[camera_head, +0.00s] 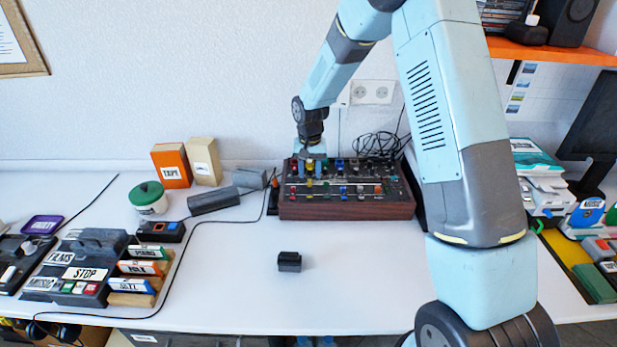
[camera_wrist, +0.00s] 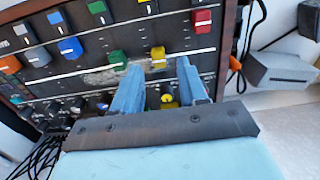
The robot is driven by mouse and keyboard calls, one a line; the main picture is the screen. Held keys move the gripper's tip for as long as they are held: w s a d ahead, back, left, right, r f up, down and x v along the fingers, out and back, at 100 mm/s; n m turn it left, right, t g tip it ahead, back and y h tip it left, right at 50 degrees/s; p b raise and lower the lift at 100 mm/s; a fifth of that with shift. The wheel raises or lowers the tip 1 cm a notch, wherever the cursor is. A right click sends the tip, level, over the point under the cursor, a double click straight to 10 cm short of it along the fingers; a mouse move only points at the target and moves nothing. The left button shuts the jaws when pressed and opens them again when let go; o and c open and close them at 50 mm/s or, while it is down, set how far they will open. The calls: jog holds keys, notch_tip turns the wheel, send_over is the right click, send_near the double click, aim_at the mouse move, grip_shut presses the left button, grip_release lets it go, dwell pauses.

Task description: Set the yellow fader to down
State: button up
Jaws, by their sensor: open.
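The yellow fader (camera_wrist: 158,57) is a small block cap on the dark panel of the mixing console (camera_head: 345,207). In the wrist view it stands just beyond and between my fingertips; contact cannot be made out. In the head view it is a small yellow spot (camera_head: 309,183) just in front of my gripper (camera_head: 311,170). My gripper is open and points down at the console, its two blue fingers apart (camera_wrist: 158,72). A round yellow knob (camera_wrist: 167,98) shows between the fingers, behind the fader.
A green fader (camera_wrist: 118,60) and a red fader (camera_wrist: 201,18) flank the yellow one. Several knobs line the console's back part. Black cables (camera_head: 375,145) lie behind it. A grey block (camera_head: 250,178) lies left of the console. The table in front is mostly clear, with a small black block (camera_head: 289,262).

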aim_at(310, 183)
jog(key=shift+f, duration=1.35)
grip_shut()
